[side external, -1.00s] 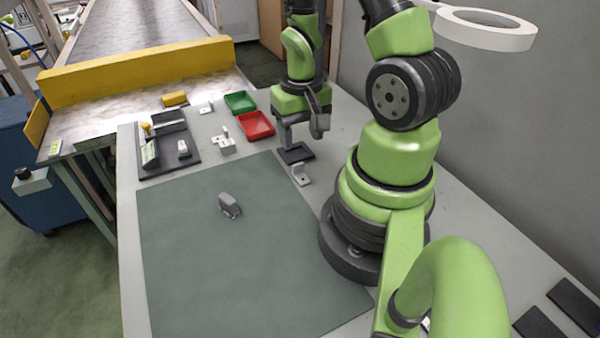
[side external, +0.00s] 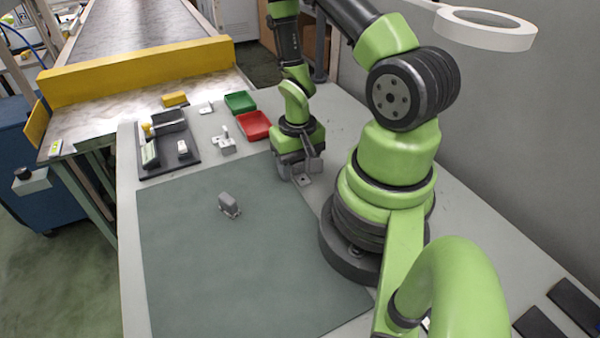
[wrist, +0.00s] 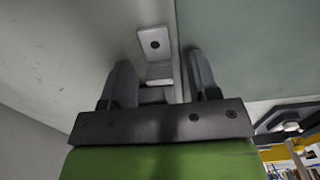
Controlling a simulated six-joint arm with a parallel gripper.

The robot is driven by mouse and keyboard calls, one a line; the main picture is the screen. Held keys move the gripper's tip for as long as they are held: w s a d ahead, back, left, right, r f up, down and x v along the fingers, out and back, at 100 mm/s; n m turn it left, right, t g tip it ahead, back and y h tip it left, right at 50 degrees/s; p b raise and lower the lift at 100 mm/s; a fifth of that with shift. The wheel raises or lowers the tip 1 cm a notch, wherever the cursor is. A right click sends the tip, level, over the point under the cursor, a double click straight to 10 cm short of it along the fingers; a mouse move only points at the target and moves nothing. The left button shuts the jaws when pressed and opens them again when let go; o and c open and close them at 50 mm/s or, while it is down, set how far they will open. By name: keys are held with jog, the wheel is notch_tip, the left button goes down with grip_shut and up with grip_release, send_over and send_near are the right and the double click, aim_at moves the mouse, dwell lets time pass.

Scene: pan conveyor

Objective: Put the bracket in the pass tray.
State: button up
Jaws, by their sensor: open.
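The bracket (side external: 304,180) is a pale grey L-shaped piece with a hole, on the light bench beside the mat. In the side view it is partly hidden by my gripper (side external: 297,174), which is low over it. In the wrist view the bracket (wrist: 154,42) lies ahead and between the two open fingers of my gripper (wrist: 160,62), with gaps on both sides. A green tray (side external: 240,102) and a red tray (side external: 254,125) stand behind; no label shows which is the pass tray.
A grey part (side external: 229,205) lies on the green-grey mat (side external: 200,270). A metal fixture (side external: 224,145) stands left of the red tray. A dark board (side external: 170,158) with small items is at the back left. The mat is otherwise clear.

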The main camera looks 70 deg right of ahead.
grip_shut()
